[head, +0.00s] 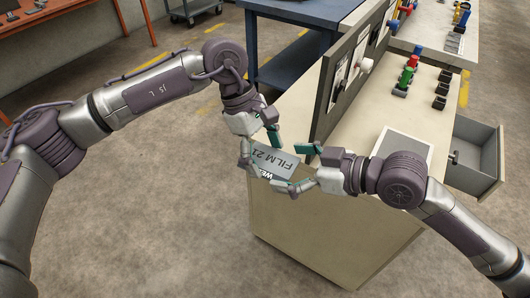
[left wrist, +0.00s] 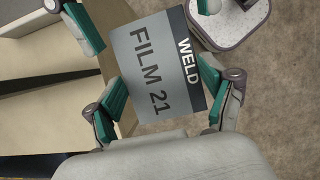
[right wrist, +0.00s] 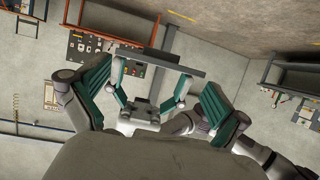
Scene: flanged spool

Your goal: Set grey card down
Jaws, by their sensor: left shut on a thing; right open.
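The grey card (head: 272,160) has "FILM 21" on it and a dark strip reading "WELD". My left gripper (head: 258,148) is shut on it and holds it in the air in front of the bench. In the left wrist view the card (left wrist: 150,65) lies between the fingers with its face visible. My right gripper (head: 294,169) is open, with its fingers around the card's right end; I cannot tell if they touch it. In the right wrist view the card (right wrist: 155,61) shows nearly edge-on, beyond the open right fingers.
The bench (head: 300,225) has an upright dark panel (head: 335,85) with white cards. On its top are a pale square plate (head: 402,150), red and green pieces (head: 405,78) and black blocks (head: 441,88). A drawer (head: 478,155) stands open at right. A blue table (head: 290,45) is behind.

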